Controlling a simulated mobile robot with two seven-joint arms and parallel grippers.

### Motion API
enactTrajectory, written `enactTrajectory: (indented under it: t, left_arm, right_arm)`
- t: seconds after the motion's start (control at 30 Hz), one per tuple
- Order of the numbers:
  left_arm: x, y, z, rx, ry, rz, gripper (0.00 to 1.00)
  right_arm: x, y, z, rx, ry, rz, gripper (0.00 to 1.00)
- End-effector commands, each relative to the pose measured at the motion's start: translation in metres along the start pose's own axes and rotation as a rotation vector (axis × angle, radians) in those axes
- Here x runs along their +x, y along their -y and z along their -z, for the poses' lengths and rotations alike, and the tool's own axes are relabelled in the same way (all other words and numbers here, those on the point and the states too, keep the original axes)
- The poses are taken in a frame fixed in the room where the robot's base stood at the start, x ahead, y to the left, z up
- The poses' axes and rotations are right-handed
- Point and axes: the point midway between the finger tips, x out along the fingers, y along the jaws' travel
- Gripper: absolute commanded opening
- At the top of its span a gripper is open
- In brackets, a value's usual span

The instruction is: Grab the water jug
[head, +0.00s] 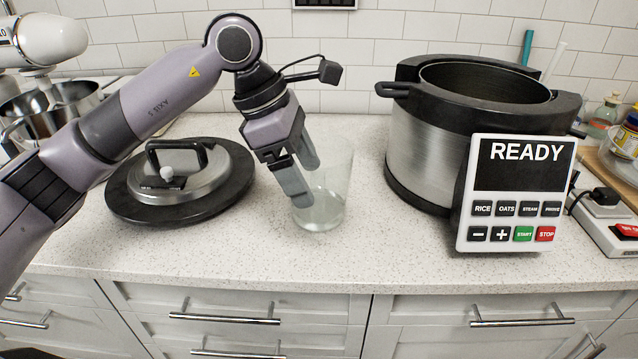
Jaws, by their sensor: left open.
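The water jug (331,192) is a clear, upright container on the speckled counter, with what looks like some water at its bottom. My left gripper (304,176) comes down over the jug's left side from above. Its two fingers are apart, one in front and one farther back near the jug's rim. The jug's left wall is partly hidden behind the fingers. I cannot tell whether the fingers touch the jug. My right gripper is not in view.
A pot lid (181,190) lies left of the jug. A large cooker (428,160) with a READY panel (516,193) stands to the right. A stand mixer (40,42) is at the far left, and a power strip (607,222) at the far right. Front counter (330,262) is clear.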

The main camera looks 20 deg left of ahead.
Motion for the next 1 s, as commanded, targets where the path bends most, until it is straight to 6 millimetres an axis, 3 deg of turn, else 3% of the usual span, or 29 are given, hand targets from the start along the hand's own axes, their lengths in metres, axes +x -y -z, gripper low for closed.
enactTrajectory:
  t: [0.2,0.5,0.57,0.73,1.0]
  left_arm:
    - [0.031,-0.001,0.000,0.001,0.000,0.003,0.78]
    - [0.037,-0.001,0.001,0.000,0.001,0.001,0.78]
    - [0.037,-0.001,0.001,0.000,0.001,0.001,0.62]
    - [0.037,-0.001,0.001,0.000,0.001,0.001,0.07]
    - [0.035,-0.002,0.000,0.001,0.003,-0.001,0.04]
  right_arm:
    - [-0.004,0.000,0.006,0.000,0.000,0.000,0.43]
    - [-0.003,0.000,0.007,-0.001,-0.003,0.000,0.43]
    - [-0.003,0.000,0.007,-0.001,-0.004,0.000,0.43]
    - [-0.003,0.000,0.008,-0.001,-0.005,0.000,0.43]
    - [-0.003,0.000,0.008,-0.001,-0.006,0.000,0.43]
